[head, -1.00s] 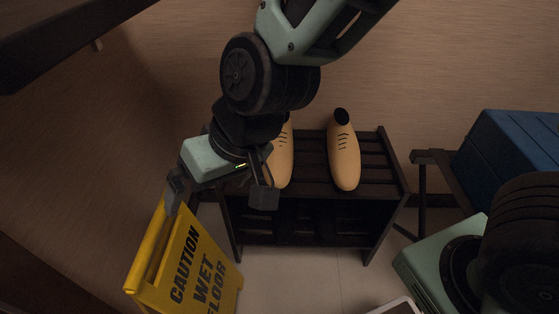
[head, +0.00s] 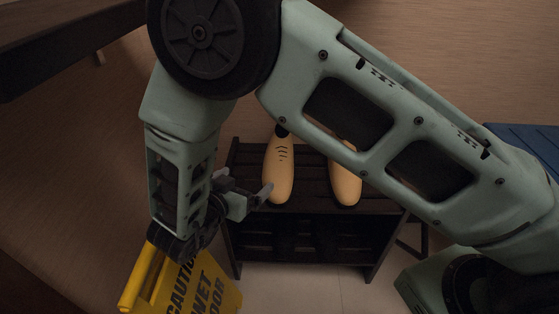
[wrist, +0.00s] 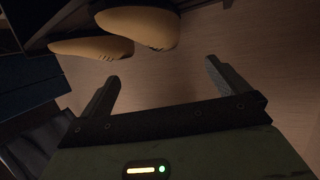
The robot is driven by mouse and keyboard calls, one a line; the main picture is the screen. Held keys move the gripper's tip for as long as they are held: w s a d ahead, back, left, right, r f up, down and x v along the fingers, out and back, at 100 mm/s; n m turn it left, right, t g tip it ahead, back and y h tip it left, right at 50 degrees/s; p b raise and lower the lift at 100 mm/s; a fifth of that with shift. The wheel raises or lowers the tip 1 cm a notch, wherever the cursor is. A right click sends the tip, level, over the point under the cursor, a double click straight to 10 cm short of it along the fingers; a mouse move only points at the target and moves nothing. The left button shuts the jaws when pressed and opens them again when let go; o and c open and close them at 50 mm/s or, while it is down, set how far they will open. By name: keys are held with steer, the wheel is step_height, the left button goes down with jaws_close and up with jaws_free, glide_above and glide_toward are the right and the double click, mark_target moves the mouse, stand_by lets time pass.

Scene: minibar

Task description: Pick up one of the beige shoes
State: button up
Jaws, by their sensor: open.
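Two beige shoes stand side by side on a dark slatted rack (head: 315,196). The left shoe (head: 279,172) shows nearly whole in the head view, with its dark opening at the back. The right shoe (head: 345,186) is partly hidden behind my arm. My gripper (head: 246,182) is open and empty, just left of the left shoe, with one finger close to its toe; I cannot tell whether they touch. In the wrist view both shoes, one larger (wrist: 140,25) and one smaller (wrist: 90,47), lie at the top, beyond the spread fingers (wrist: 160,76).
A yellow caution sign (head: 185,284) stands at the front left, close below my gripper. A blue box (head: 530,143) is at the right edge. A dark beam (head: 70,42) crosses the upper left. Pale floor (head: 310,293) shows in front of the rack.

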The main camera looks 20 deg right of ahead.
mark_target(273, 160)
steer(key=b+x, duration=0.3)
steer(key=x, duration=0.7)
steer(key=shift+w+d+f, duration=0.25)
steer(key=b+x, duration=0.1)
steer(key=x, duration=0.1)
steer(key=b+x, duration=0.2)
steer(key=x, duration=0.1)
steer(key=shift+s+d, duration=0.2)
steer(key=shift+d, duration=0.1)
steer(key=c, duration=1.2)
steer(key=shift+r, duration=0.1)
